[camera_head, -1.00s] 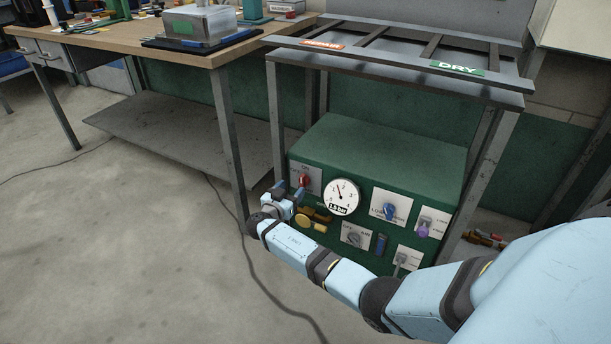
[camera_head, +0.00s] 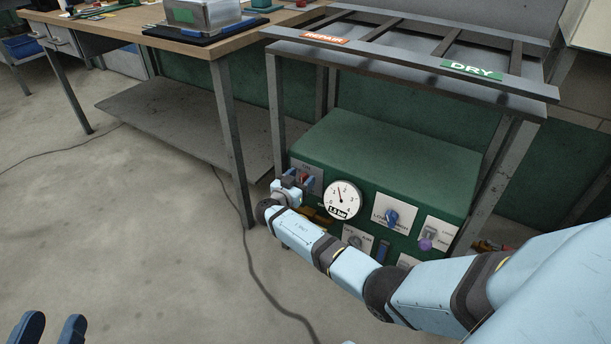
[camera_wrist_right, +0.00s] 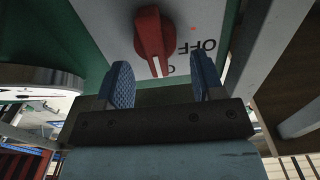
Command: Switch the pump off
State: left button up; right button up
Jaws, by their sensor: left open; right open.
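The pump panel is a green box (camera_head: 390,150) under the rack. My left gripper (camera_head: 48,328) is open and empty at the lower left, over the floor.
A pressure gauge (camera_head: 342,200) is just right of the knob. A blue knob (camera_head: 391,218) and a purple-tipped switch (camera_head: 427,241) sit further right. A rack post stands close left of the panel. A dark cable (camera_head: 250,270) lies on open floor.

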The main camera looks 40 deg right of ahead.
jog(key=shift+c, duration=0.3)
jog(key=c, duration=0.8)
jog(key=shift+c, duration=0.2)
